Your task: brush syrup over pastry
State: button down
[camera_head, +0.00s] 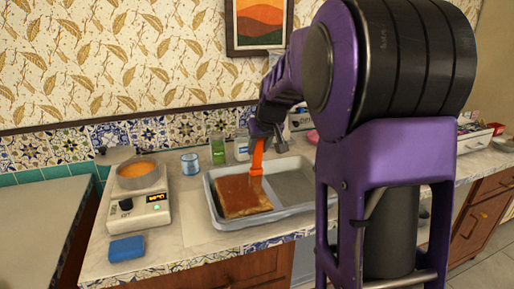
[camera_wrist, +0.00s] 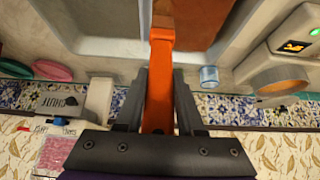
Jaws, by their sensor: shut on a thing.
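The pastry (camera_head: 238,194) is a flat brown slab with a glossy reddish-brown top, lying in the left part of a grey tray (camera_head: 290,219). My gripper (camera_head: 259,136) is above the tray and shut on the orange brush (camera_head: 257,160), which points down. The brush's lower end is over the right part of the pastry; I cannot tell if it touches. In the wrist view the orange handle (camera_wrist: 161,70) runs between the fingers, with the pastry (camera_wrist: 205,18) beyond. A pot of orange syrup (camera_head: 138,174) stands on a white scale-like device (camera_head: 140,212) at the left.
A blue sponge (camera_head: 126,248) lies at the counter's front left. A blue glass (camera_head: 190,163), a green bottle (camera_head: 218,149) and a white container (camera_head: 241,148) stand behind the tray. The tray's right part is bare. My arm hides much of the right counter.

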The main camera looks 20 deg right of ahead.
jog(key=shift+s+f+b, duration=0.15)
jog(key=shift+s+b, duration=0.25)
jog(key=shift+s, duration=4.8)
jog(key=shift+w+p, duration=1.25)
jog(key=shift+w, duration=4.15)
jog(key=w+p, duration=0.3)
jog(key=w, duration=0.4)
jog(key=shift+r, duration=0.2)
notch_tip(320, 180, up, 7)
jog(key=p, duration=0.5)
